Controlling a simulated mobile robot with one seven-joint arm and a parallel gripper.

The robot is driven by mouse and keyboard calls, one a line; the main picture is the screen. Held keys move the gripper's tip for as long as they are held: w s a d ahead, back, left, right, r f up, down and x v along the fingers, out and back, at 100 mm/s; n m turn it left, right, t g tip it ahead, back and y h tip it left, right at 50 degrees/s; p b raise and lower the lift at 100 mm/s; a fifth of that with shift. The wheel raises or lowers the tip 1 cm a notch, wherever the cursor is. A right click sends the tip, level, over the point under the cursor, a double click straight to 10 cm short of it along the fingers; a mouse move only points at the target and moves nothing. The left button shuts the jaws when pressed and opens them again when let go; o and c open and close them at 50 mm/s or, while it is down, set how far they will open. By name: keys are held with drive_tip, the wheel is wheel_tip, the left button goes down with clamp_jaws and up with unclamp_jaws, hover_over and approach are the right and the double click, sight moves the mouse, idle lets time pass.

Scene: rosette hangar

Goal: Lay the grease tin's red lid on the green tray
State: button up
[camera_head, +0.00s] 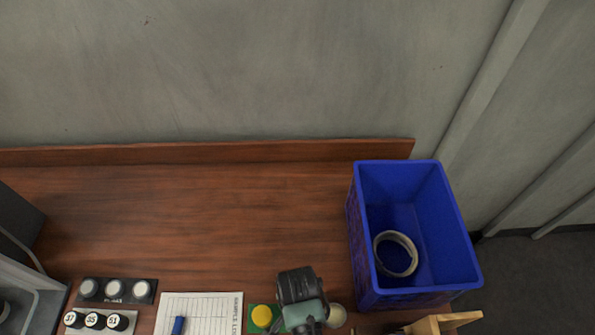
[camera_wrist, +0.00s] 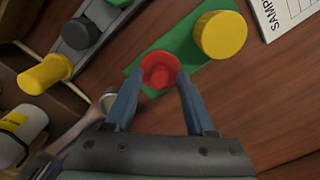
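My gripper hides the lid in the head view, where the gripper (camera_head: 300,320) points down beside the green tray (camera_head: 252,325). A yellow cylinder (camera_wrist: 222,35) stands on the tray, also in the head view (camera_head: 262,316). A pale round object (camera_wrist: 108,101), perhaps the grease tin, is partly hidden by my left finger.
A blue crate (camera_head: 360,235) holding a grey ring (camera_head: 396,254) stands at the right. A white bottle (camera_wrist: 18,135) is at the wrist view's left. The table's back is clear.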

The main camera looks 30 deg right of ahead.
wheel_tip(320, 180, up, 12)
drive_tip(key=w+r+n+t+h, duration=0.1)
drive_tip(key=w+r+n+t, duration=0.35)
drive_tip(key=w+r, duration=0.75)
drive_tip(key=w+a+r+n+t, duration=0.1)
drive_tip(key=w+r+t, duration=0.25)
drive_tip(key=r, duration=0.35)
drive_tip(key=w+a+r+n+t+h, duration=0.1)
drive_tip(key=w+r+n+t, duration=0.2)
drive_tip(key=r, duration=0.5)
drive_tip(key=w+a+r+t, duration=0.1)
drive_tip(key=w+r+t, duration=0.3)
drive_tip(key=r, duration=0.3)
drive_tip(key=s+a+r+n+t, duration=0.2)
drive_tip(key=s+r+t, duration=0.2)
drive_tip(key=r, duration=0.6)
drive_tip(key=s+a+r+n+t+y, duration=0.1)
drive_tip(key=s+a+r+n+t, duration=0.1)
drive_tip(key=r, duration=0.9)
drive_tip(key=s+a+r+n+t+y, duration=0.1)
drive_tip(key=s+a+r+n+t, duration=0.2)
drive_tip(key=s+r+t, duration=0.3)
wheel_tip(320, 180, up, 5)
drive_tip(key=shift+s+a+f, duration=0.1)
drive_tip(key=shift+s+a, duration=0.15)
drive_tip(key=shift+a, duration=0.2)
